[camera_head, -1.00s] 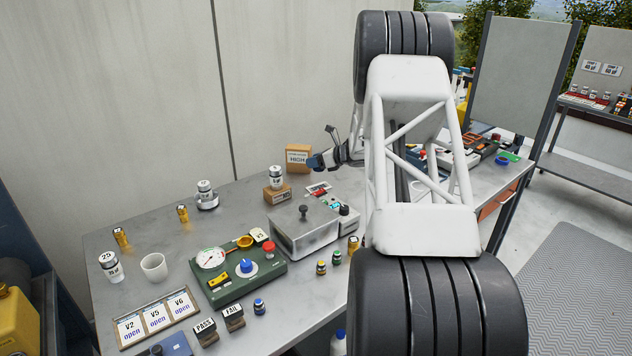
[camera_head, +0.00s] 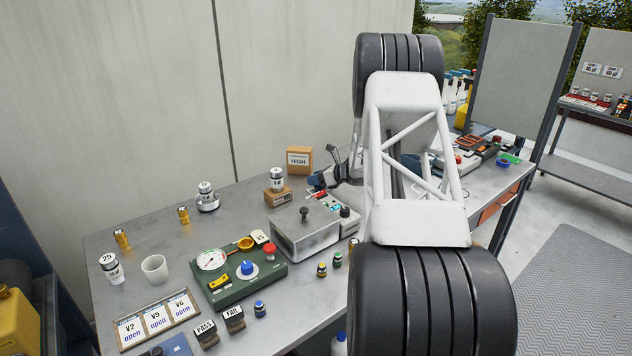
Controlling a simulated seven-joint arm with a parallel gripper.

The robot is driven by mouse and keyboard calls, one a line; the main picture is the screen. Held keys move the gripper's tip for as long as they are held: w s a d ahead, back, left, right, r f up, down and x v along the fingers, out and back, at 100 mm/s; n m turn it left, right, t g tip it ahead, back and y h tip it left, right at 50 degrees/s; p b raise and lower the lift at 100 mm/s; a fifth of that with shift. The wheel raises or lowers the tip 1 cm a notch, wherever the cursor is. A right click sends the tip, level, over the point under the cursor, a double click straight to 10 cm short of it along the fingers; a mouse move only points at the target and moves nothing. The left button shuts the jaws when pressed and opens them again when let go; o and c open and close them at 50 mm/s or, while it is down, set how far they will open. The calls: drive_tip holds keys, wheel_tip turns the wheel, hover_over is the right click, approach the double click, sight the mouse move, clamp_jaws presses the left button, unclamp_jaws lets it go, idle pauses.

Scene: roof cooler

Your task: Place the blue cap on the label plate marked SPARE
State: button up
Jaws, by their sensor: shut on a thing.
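My gripper (camera_head: 318,181) is at the middle of the bench, low over the small coloured plates behind the grey metal box. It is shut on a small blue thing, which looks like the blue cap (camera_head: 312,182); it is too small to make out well. A red and white plate (camera_head: 318,192) lies just under or beside the fingertips, partly hidden. A cyan plate (camera_head: 336,207) lies nearer the front. No lettering on these plates can be read, so I cannot tell which is SPARE. I cannot tell whether the held thing touches a plate.
The grey metal box (camera_head: 305,236) with a knob stands just in front. A green gauge unit (camera_head: 240,272) and a small blue-topped container (camera_head: 260,309) are further left.

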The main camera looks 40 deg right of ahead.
drive_tip(key=shift+f, duration=0.45)
drive_tip(key=shift+f, duration=0.1)
drive_tip(key=o, duration=0.9)
drive_tip(key=shift+v, duration=6.05)
drive_tip(key=shift+w, duration=0.1)
